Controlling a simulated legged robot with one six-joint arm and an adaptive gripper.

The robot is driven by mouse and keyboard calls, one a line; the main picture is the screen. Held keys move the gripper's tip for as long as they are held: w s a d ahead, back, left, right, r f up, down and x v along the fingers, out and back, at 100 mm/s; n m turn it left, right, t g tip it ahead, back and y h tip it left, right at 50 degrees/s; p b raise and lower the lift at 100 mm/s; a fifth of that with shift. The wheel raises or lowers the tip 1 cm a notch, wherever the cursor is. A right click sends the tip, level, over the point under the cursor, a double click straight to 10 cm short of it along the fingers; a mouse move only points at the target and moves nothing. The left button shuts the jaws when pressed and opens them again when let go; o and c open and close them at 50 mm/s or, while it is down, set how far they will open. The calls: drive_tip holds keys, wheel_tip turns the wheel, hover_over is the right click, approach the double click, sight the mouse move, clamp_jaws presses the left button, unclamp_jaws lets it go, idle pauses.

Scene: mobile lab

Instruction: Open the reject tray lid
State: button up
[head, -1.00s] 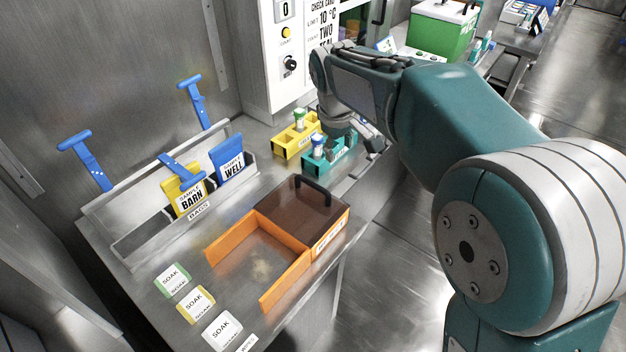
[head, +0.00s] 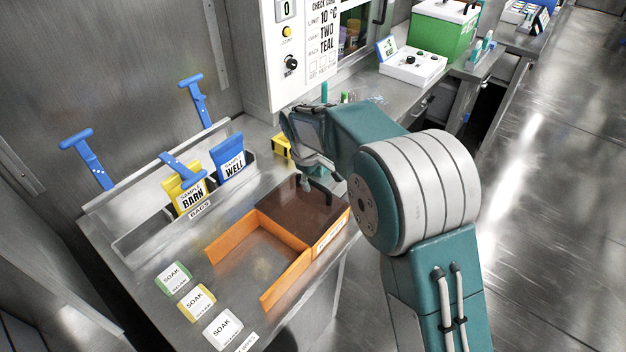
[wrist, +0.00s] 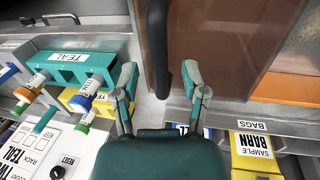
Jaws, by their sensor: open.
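The reject tray is an orange open-fronted tray (head: 285,285) on the steel bench. A smoky brown lid (head: 285,222) covers its back part and lies flat. A black bar handle (head: 326,193) stands on the lid, partly hidden by my gripper (head: 315,178). In the wrist view my gripper (wrist: 158,75) has its two fingers spread. The handle (wrist: 157,45) appears in the gap between them, with the brown lid (wrist: 215,40) to the right. Nothing is gripped, and I cannot tell whether the fingers touch the handle.
In the wrist view a teal rack (wrist: 88,65) with capped vials and a yellow rack (wrist: 75,99) sit close to the left finger. Sample bags (head: 187,192) stand in a holder left of the tray. SOAK pads (head: 221,328) lie in front.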

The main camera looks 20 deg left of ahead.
drive_tip(key=shift+w+d+f, duration=0.1)
drive_tip(key=shift+f, duration=0.35)
clamp_jaws()
drive_tip(key=s+a, duration=0.2)
drive_tip(key=s, duration=0.5)
drive_tip(key=s+a, duration=0.3)
drive_tip(key=s, duration=0.3)
drive_tip(key=shift+s+a, duration=0.35)
unclamp_jaws()
